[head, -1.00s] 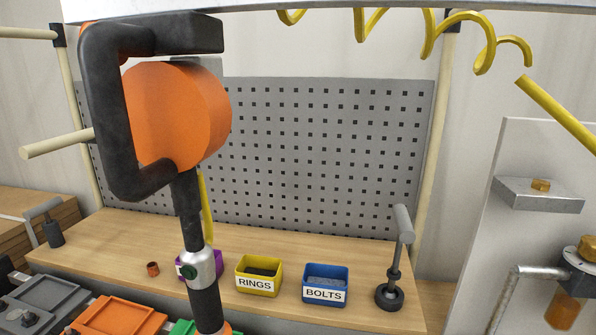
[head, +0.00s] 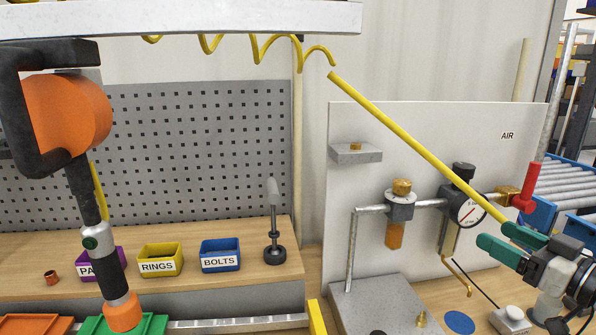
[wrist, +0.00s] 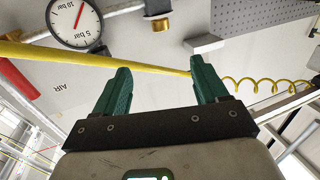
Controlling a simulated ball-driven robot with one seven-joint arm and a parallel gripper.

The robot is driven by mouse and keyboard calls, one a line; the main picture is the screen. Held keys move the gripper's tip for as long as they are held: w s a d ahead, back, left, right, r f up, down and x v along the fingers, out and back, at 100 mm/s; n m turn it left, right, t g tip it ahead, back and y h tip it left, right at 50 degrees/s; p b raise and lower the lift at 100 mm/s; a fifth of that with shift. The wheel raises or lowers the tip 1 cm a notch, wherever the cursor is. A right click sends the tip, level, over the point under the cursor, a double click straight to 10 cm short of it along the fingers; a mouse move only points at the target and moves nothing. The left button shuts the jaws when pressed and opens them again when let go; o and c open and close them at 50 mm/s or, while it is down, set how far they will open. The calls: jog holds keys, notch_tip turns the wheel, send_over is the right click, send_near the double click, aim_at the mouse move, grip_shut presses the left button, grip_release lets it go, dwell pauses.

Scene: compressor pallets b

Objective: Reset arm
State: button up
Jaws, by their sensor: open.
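My gripper (head: 495,237) is at the lower right of the head view, in front of the white AIR panel (head: 345,230). Its two green fingers are apart, with nothing clearly held between them. The fingers also show in the wrist view (wrist: 160,68), spread wide. A yellow air hose (head: 420,145) slants down from the overhead coil towards the fingers. In the wrist view the hose (wrist: 158,69) crosses at the fingertips; I cannot tell whether it touches them.
A pressure gauge (head: 466,210), a pipe with brass fittings and a red lever (head: 530,190) are close to the gripper. The RINGS bin (head: 160,260) and BOLTS bin (head: 220,255) stand on the bench at left. An orange hanging tool (head: 70,110) is at far left.

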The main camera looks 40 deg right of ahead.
jog(key=w+a+f+g+y, duration=0.35)
jog(key=a+f, duration=0.35)
jog(key=f, duration=0.4)
jog(key=w+a+f+g+y, duration=0.25)
jog(key=w+a+f, duration=0.3)
jog(key=f, duration=0.45)
jog(key=s+a+f+n+g, duration=0.1)
jog(key=s+a+f+g, duration=0.4)
jog(key=a+f, duration=0.3)
jog(key=s+a+f+n+g+h, duration=0.1)
jog(key=s+a+f+g, duration=0.4)
jog(key=s+a+f, duration=0.2)
notch_tip(320, 180, down, 3)
jog(key=shift+a+r+n, duration=0.2)
jog(key=shift+a+n, duration=0.1)
jog(key=shift+a, duration=0.9)
